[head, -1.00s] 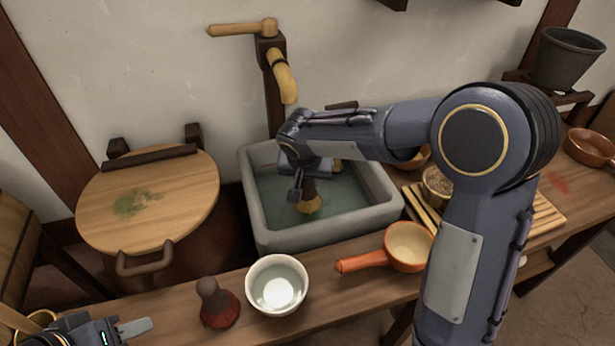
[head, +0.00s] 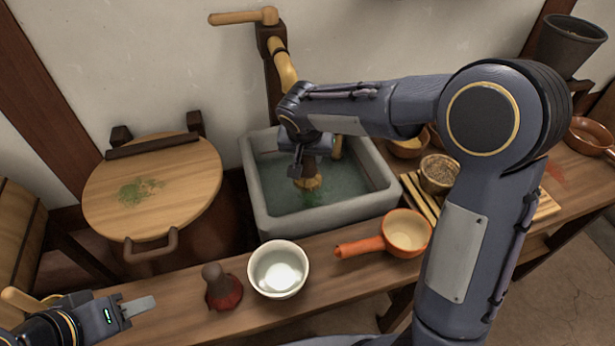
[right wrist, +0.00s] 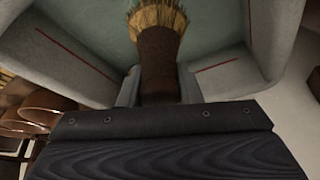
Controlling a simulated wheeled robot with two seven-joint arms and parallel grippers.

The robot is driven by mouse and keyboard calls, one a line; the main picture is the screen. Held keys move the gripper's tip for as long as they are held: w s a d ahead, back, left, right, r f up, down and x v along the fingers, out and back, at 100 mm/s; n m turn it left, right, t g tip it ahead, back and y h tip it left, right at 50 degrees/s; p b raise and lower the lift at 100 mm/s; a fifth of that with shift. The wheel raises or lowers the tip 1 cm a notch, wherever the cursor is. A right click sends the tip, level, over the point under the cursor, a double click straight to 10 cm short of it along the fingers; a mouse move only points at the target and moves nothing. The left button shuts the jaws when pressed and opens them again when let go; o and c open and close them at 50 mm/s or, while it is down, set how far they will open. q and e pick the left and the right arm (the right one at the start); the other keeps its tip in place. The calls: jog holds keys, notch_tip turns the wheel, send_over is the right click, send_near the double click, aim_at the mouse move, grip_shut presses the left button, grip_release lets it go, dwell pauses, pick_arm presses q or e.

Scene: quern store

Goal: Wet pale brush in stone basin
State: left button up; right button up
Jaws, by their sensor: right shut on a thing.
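The stone basin (head: 257,205) is grey and square and holds greenish water (head: 340,187). My right gripper (head: 311,158) is over the basin, shut on the dark handle of the pale brush (head: 308,183). The brush points bristles down, inside the basin's rim; whether the tips touch the water is unclear. A green patch shows just below the bristles. In the right wrist view, the brown handle and straw-coloured bristles of the brush (right wrist: 157,50) stand out against the water. My left gripper (head: 140,307) is at the lower left, above the bench edge; its finger gap is hidden.
A wooden tap (head: 283,68) stands behind the basin. A reddish brush (head: 222,290), a white bowl (head: 278,270) and an orange-handled pan (head: 404,232) stand in front. A round wooden lid (head: 150,190) with a green smear is left. A seed bowl (head: 437,175) is right.

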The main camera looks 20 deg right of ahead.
jog(key=shift+r+p, duration=2.75)
jog(key=shift+r, duration=1.75)
notch_tip(320, 180, up, 4)
jog(key=p, duration=0.2)
jog(key=shift+p, duration=0.35)
jog(key=shift+s, duration=0.1)
